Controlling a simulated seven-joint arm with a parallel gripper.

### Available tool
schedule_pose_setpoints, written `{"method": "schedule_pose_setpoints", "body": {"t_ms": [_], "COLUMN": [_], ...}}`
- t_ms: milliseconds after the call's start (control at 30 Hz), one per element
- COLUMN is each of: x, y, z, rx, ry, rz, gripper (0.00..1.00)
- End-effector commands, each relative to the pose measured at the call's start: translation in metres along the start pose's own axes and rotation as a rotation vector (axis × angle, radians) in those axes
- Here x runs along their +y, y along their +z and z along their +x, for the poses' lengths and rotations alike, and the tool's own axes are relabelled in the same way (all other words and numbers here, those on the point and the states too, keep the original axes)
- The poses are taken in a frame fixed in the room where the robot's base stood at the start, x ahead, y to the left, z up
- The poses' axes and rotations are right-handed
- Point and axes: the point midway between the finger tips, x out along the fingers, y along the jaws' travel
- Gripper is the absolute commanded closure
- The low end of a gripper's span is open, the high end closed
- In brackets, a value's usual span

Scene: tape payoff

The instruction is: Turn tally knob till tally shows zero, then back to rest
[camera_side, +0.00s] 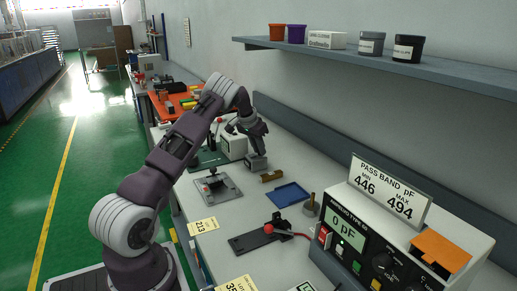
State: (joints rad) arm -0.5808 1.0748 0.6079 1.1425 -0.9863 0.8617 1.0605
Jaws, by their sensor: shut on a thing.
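My gripper (256,149) is small in the side view, at the end of my arm over the back middle of the bench. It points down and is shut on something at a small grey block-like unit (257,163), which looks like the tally. The held part, likely its knob, is hidden by the fingers and too small to make out. The tally's reading cannot be read from here.
A white box (234,147) stands just behind my gripper. A grey plate fixture (216,188), a brown block (271,176), a blue tray (288,195) and a red-knobbed lever fixture (262,235) lie nearer. The meter (345,231) reads 0 pF. A shelf (390,65) hangs above right.

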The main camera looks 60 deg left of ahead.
Motion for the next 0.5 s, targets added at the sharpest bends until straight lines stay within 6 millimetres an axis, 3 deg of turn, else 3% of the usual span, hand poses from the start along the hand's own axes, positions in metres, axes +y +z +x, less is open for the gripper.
{"method": "schedule_pose_setpoints", "body": {"t_ms": [500], "x": [0.0030], "y": [-0.0012], "z": [-0.0007], "rx": [0.001], "ry": [-0.126], "rz": [-0.302], "gripper": [1.00]}}
